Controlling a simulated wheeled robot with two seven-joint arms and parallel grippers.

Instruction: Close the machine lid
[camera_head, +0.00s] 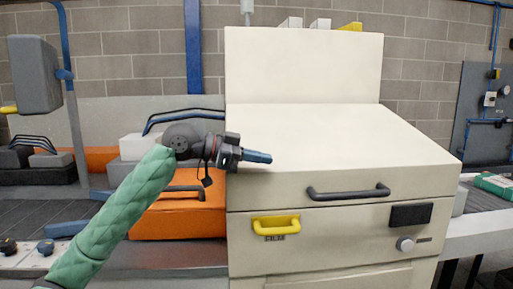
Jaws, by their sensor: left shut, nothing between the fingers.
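The machine is a large cream box (330,240) in the middle of the head view. Its broad, sloping top, which looks like the lid (340,135), lies down over the body, with a thin seam along its front edge. A dark bar handle (348,192) is on that front edge. An upright cream panel (303,65) stands behind it. My left gripper (258,156) is shut and empty, with its fingers pointing right over the left edge of the top. I cannot tell whether it touches the surface. My right gripper is not in view.
A yellow handle (276,225), a dark panel (410,215) and a round knob (405,244) sit on the machine's front. Orange cases (180,219) crowd the left side. A grey box on an arm (35,75) hangs at upper left. A bench (485,228) stands at right.

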